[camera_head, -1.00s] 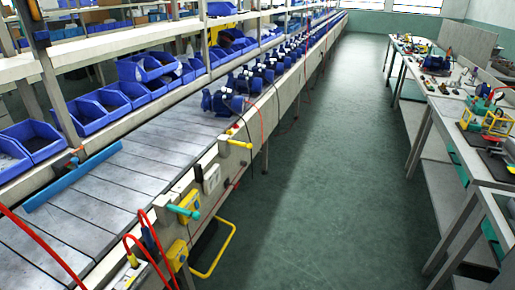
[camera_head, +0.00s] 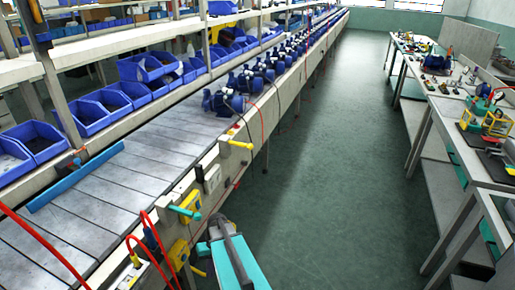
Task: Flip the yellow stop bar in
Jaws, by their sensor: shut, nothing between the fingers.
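The yellow stop bar (camera_head: 198,271) is low on the front of the conveyor frame, on its aisle side. Only a short piece of it shows now, left of my arm. The rest is hidden, so I cannot tell its full position. My gripper (camera_head: 219,228) is at the upper end of my grey and teal arm, which reaches in from the bottom edge. It is shut and empty, close to the conveyor's side. Whether it touches the bar I cannot tell.
A teal lever (camera_head: 184,211) and a yellow-handled knob (camera_head: 240,145) stick out from the conveyor's side. Red hoses (camera_head: 150,232) loop at the lower left. Blue pumps (camera_head: 222,102) stand on the belt. A workbench (camera_head: 455,110) lines the right. The green aisle floor (camera_head: 330,150) is clear.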

